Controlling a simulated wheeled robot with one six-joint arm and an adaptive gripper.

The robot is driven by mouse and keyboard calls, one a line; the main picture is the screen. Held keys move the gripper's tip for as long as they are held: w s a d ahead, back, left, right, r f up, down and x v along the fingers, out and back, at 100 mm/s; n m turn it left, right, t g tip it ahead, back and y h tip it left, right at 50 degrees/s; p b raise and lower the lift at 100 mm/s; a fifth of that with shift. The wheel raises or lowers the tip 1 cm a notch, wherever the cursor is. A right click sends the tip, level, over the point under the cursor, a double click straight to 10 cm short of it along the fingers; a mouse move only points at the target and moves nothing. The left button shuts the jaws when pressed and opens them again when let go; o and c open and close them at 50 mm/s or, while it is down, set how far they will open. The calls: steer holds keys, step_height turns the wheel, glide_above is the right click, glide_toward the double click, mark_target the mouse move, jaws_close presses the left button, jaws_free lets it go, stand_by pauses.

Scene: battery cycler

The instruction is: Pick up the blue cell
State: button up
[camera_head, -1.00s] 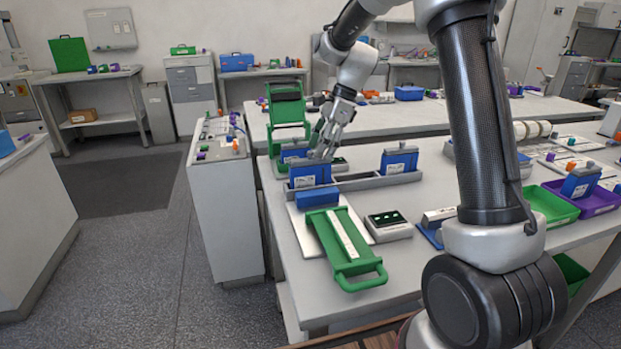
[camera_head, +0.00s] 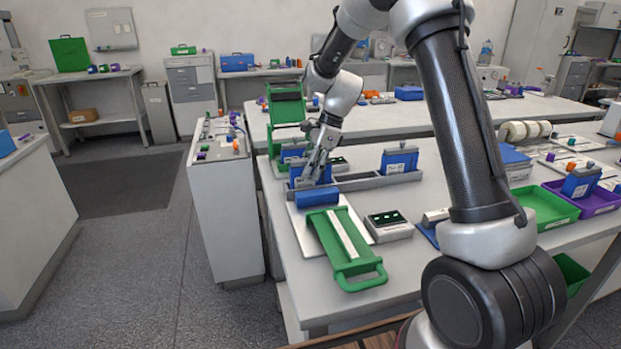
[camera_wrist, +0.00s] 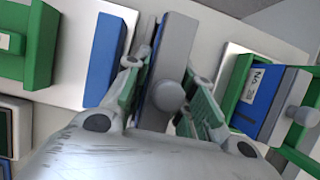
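A blue cell (camera_head: 296,172) with a white label stands upright in the grey rack on the near bench, partly hidden by my gripper. The wrist view shows this cell (camera_wrist: 174,50) from above, with its round grey knob. My gripper (camera_head: 317,178) is pointed down over it, and in the wrist view its two green-padded fingers (camera_wrist: 168,94) are apart, one on each side of the cell. I cannot tell whether either pad touches it. Another blue cell (camera_head: 399,160) stands farther right in the rack, and one more (camera_head: 293,150) stands just behind.
A blue block (camera_head: 318,198) lies just in front of the rack, beside a green handled fixture (camera_head: 345,245). A small meter box (camera_head: 388,226) stands to its right. A green fixture (camera_head: 286,112) rises behind. Green (camera_head: 546,207) and purple (camera_head: 600,203) trays lie at right.

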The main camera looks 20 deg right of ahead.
jaws_close()
steer(key=shift+r, duration=0.1)
